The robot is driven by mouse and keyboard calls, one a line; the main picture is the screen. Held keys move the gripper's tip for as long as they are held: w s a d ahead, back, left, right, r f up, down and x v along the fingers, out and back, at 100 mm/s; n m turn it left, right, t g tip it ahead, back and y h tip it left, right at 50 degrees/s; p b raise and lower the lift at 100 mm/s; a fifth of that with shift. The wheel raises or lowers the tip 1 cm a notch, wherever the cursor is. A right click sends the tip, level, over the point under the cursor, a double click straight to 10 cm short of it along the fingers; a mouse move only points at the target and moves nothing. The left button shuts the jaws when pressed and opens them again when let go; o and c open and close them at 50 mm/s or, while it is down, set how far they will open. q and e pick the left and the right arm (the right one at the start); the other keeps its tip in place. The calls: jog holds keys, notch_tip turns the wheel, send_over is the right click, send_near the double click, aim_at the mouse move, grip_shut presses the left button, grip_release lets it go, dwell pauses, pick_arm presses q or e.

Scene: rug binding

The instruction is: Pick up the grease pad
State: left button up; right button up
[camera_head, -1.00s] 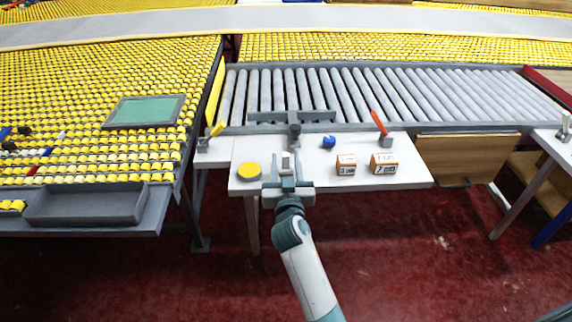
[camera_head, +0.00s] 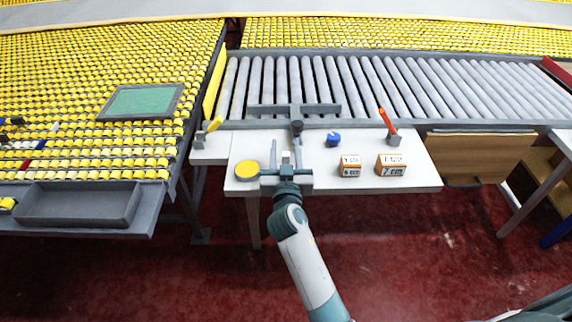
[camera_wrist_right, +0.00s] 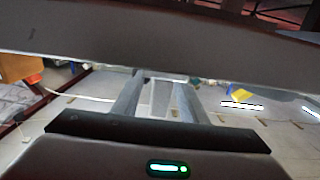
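A round yellow pad in a grey rim, which I take for the grease pad (camera_head: 246,170), lies at the left front of the white table (camera_head: 330,183). My right gripper (camera_head: 286,154) is just right of the pad, over the table, and does not touch it. Its fingers point away from me and stand apart. In the right wrist view the two fingers (camera_wrist_right: 158,98) also show apart, with a pale strip visible between them that I cannot identify. The pad cannot be made out in that view. My left gripper is not in view.
Two orange-and-white boxes (camera_head: 349,166) (camera_head: 391,165) and a blue item (camera_head: 333,139) stand on the table right of my gripper. A grey bracket (camera_head: 296,112) stands behind it, before the roller conveyor (camera_head: 400,85). A grey tray (camera_head: 78,204) is at left.

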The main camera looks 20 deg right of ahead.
jog(key=c, duration=1)
jog(key=shift+r, duration=0.8)
notch_tip(320, 180, up, 3)
jog(key=shift+f, duration=0.15)
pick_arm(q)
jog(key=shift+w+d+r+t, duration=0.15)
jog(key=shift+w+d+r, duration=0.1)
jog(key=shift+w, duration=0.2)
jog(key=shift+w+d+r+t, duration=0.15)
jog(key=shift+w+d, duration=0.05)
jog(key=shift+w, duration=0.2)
pick_arm(e)
jog(key=s+d+r, duration=0.6)
jog(key=d, duration=0.3)
jog(key=shift+s+d+r, duration=0.2)
jog(key=shift+s+r, duration=0.15)
jog(key=shift+s, duration=0.05)
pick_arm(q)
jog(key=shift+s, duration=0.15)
